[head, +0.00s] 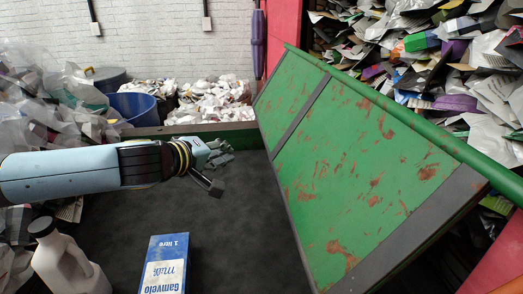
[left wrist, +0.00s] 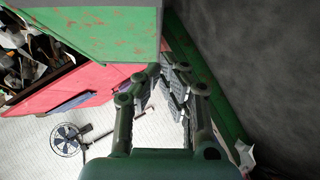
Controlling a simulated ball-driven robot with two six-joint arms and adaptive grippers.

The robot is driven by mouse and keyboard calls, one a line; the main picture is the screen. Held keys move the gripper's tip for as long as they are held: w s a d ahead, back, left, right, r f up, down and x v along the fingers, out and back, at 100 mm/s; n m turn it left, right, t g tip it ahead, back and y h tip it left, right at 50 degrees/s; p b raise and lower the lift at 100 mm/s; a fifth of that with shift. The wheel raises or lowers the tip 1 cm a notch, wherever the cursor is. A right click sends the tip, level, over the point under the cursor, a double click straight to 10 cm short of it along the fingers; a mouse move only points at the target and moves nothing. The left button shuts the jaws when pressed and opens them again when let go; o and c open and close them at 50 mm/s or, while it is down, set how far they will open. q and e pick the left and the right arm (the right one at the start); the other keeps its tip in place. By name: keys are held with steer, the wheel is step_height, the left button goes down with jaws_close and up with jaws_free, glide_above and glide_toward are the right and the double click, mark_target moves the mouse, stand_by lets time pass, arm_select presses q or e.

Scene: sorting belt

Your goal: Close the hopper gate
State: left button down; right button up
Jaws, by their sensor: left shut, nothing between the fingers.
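The hopper gate (head: 355,165) is a large green panel with rust marks and dark grey edging. It leans at a slant on the right side of the head view, with a green bar along its top edge. A rusty green panel, apparently the gate, also shows at the top of the left wrist view (left wrist: 95,35). My left gripper (head: 219,172) reaches in from the left, over the dark belt and left of the gate, seemingly apart from it. Its fingers are shut and empty, and show in the left wrist view (left wrist: 168,78). My right gripper is not in view.
The dark belt (head: 240,245) is clear between gripper and gate. A blue carton (head: 165,262) and a white jug (head: 65,265) stand at the front left. A blue tub (head: 133,107) is behind. Mixed waste (head: 480,75) is heaped beyond the gate.

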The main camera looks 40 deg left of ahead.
arm_select(q)
steer(key=d+x, duration=0.1)
steer(key=x, duration=0.3)
glide_toward(268, 153)
steer(key=w+a, duration=0.2)
steer(key=a, duration=0.1)
steer(key=shift+w+d+f, duration=0.9)
steer(key=shift+w+d, duration=0.25)
steer(key=shift+w, duration=0.05)
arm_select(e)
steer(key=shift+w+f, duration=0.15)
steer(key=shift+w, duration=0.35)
